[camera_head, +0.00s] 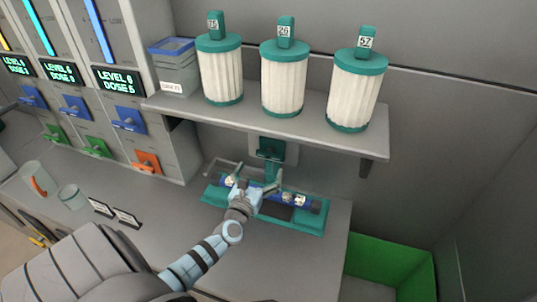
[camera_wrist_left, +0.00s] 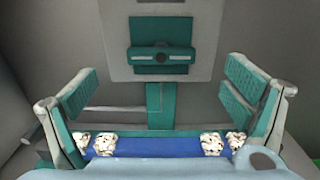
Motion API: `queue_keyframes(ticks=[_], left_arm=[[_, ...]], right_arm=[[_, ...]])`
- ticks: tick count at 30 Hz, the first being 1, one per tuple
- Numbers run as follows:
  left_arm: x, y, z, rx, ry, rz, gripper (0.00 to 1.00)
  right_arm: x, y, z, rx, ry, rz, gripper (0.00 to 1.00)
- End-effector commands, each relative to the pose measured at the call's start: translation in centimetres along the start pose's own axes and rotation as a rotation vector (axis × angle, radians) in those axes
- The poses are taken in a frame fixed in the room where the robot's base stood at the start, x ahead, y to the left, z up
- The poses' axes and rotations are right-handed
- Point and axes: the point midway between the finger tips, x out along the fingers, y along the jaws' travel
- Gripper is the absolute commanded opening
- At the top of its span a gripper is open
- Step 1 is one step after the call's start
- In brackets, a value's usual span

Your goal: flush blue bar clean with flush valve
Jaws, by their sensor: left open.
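The blue bar (camera_head: 276,194) lies in a teal tray (camera_head: 305,222) on the counter, below the wall shelf. Pale, lumpy clumps sit towards both ends of the bar; its middle (camera_wrist_left: 158,148) looks bare blue in the left wrist view. The flush valve, a teal handle (camera_head: 270,149) on a grey plate, is on the wall behind the tray. It is straight ahead in the wrist view (camera_wrist_left: 162,56). My left gripper (camera_head: 256,181) is open and empty above the bar, its fingers spread and apart from the valve. My arm hides part of the bar and tray. My right gripper is not in view.
The shelf (camera_head: 270,125) overhangs the tray and carries white-and-teal canisters (camera_head: 284,85) and a grey bin (camera_head: 173,72). Dispensers with coloured levers (camera_head: 128,120) stand left. Cups (camera_head: 68,197) sit on the left counter. A green bin (camera_head: 385,262) stands low at right.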

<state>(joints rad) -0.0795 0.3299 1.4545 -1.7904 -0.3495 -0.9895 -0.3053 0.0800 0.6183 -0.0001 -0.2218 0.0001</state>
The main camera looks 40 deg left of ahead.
Motion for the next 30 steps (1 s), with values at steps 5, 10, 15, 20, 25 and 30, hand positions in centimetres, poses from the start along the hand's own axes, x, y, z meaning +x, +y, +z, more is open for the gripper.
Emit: queue_keyframes(ticks=[5, 10, 15, 20, 25, 30], left_arm=[[4.6, 0.1, -0.3, -0.001, -0.002, 0.003, 0.95], [7.1, 0.1, -0.3, -0.001, -0.001, 0.002, 0.95], [7.7, 0.1, -0.1, -0.001, 0.001, 0.002, 0.95], [7.7, 0.1, -0.1, -0.001, 0.0, 0.002, 0.95], [7.7, 0.1, -0.1, -0.001, 0.0, 0.002, 0.69], [7.7, 0.1, -0.1, -0.002, 0.001, 0.002, 0.47]], right_arm=[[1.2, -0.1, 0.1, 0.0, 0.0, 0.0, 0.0], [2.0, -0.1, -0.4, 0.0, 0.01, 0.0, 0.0], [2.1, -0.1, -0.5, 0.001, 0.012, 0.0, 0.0], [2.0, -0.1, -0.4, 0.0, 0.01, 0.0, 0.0], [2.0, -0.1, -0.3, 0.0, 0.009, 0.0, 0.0], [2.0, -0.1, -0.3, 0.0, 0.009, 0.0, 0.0]])
